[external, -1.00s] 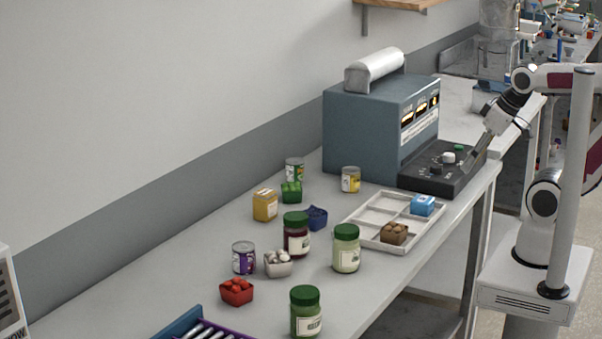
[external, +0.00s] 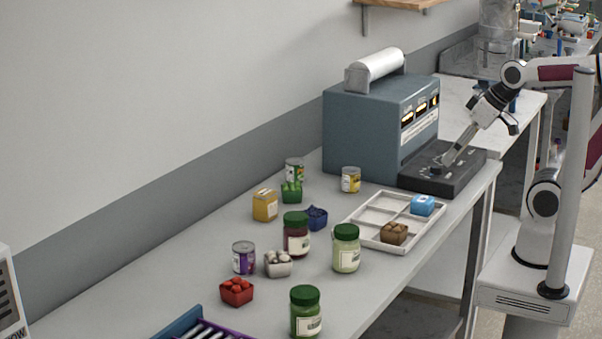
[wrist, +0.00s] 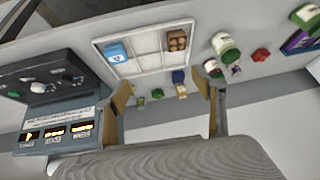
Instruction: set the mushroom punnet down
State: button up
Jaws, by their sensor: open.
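A pale punnet of white mushrooms (external: 278,264) stands upright on the bench in the external view, between a purple-labelled can and a green-lidded jar. My gripper (external: 438,170) is far from it, over the dark control panel at the right end of the bench. Its fingers (wrist: 161,82) are spread in the wrist view with nothing held between them. I cannot pick out the mushroom punnet surely in the wrist view.
A white divided tray (external: 369,208) holds a blue box (external: 423,205) and a brown punnet (external: 394,233). The blue-grey machine (external: 365,125) stands behind the control panel (external: 465,178). Jars, cans and a red punnet (external: 236,291) crowd the bench left of the tray.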

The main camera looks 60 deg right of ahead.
jog(key=w+a+r+m+t+y, duration=0.1)
jog(key=w+a+r+t+y, duration=0.2)
jog(key=w+a, duration=1.1)
jog(key=w+a+r+t+y, duration=0.1)
jog(key=w+a+r+t, duration=0.25)
jog(key=w+a, duration=1.1)
jog(key=w+a+f+m+h, duration=0.2)
jog(key=a+f+m+h, duration=0.15)
jog(key=a+f, duration=0.5)
jog(key=s+f+h, duration=0.2)
jog(key=s+f, duration=0.1)
jog(key=f, duration=0.2)
jog(key=s+a+f+h, duration=0.1)
jog(key=s+f+h, duration=0.1)
jog(key=s+f, duration=0.1)
jog(key=s+f+h, duration=0.3)
jog(key=f, duration=0.3)
jog(key=shift+a+f+m+g, duration=0.25)
jog(key=shift+a+f, duration=0.1)
jog(key=shift+a, duration=0.05)
jog(key=shift+w, duration=0.15)
